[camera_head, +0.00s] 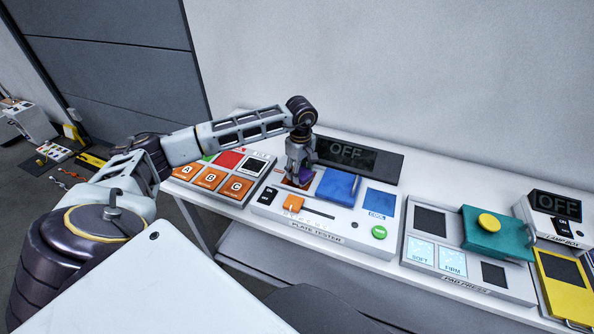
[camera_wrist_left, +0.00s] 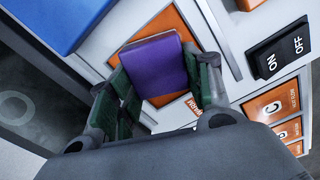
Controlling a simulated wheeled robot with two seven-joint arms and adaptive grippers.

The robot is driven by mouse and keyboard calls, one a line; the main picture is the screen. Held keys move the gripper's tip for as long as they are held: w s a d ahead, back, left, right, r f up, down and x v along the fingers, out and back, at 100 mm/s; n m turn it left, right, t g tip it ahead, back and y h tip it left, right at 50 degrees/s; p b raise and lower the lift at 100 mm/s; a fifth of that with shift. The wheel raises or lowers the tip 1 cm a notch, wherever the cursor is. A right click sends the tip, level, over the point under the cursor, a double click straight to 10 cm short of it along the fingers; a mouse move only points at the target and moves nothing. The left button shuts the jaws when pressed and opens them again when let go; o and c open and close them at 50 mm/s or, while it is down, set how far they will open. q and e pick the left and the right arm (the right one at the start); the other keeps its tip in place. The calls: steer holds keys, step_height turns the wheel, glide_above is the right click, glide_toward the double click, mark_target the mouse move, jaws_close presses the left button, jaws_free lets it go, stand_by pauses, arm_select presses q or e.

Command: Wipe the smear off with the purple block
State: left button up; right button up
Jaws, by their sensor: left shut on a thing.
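My left gripper (camera_head: 299,182) is shut on the purple block (camera_head: 306,175) at the plate tester (camera_head: 318,240). In the left wrist view the purple block (camera_wrist_left: 155,67) sits between the two fingers of the left gripper (camera_wrist_left: 157,95), over an orange square pad (camera_wrist_left: 157,22). The block covers most of this pad, and I cannot tell if it touches it. I cannot make out the smear; it may be hidden under the block. My right gripper is not in view.
Right of the gripper are a blue lid (camera_head: 337,187) and a blue pad (camera_head: 379,203). A dark OFF display (camera_head: 358,157) stands behind. A panel with A, B and C buttons (camera_head: 210,180) is left. The pad press (camera_head: 465,270) and lamp box (camera_head: 556,215) stand right.

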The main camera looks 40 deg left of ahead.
mark_target(310, 173)
arm_select(q)
steer(key=shift+w+d, duration=0.2)
steer(key=shift+d, duration=1.2)
steer(key=shift+w+r+p, duration=0.15)
steer(key=shift+r+p, duration=0.15)
steer(key=shift+r, duration=0.25)
steer(key=shift+d+r+p, duration=0.25)
steer(key=shift+r+p, duration=0.2)
steer(key=shift+r, duration=0.4)
steer(key=shift+a+r+p, duration=0.25)
steer(key=shift+r, duration=0.2)
steer(key=shift+a+r+p, duration=0.2)
steer(key=shift+r+p, duration=0.05)
steer(key=shift+r, duration=0.2)
steer(key=shift+r+p, duration=0.35)
steer(key=shift+r, duration=0.3)
steer(key=shift+r, duration=0.15)
